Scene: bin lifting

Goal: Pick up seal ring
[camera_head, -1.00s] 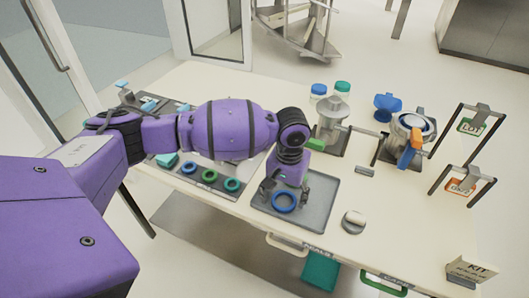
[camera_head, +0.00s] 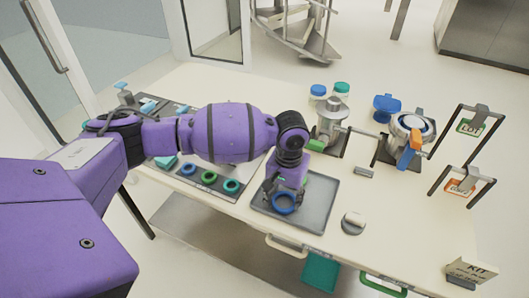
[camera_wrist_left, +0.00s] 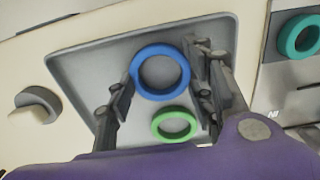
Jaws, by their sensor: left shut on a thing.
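A blue seal ring (camera_head: 284,211) is in the grey tray (camera_head: 318,212) area at the front of the table. It also shows in the left wrist view (camera_wrist_left: 160,95), between the two fingers. My left gripper (camera_head: 283,196) points down over the tray and is shut on the blue ring, with a finger on each outer side. Whether the ring touches the tray floor is hard to tell. A green ring (camera_wrist_left: 175,108) lies in the tray beside the blue one. My right gripper is not in view.
A dark mat left of the tray holds blue (camera_head: 187,174), green (camera_head: 209,182) and teal (camera_head: 232,191) rings. A round metal knob (camera_head: 353,222) stands right of the tray. Metal fixtures (camera_head: 331,125) and a blue part (camera_head: 386,106) stand behind.

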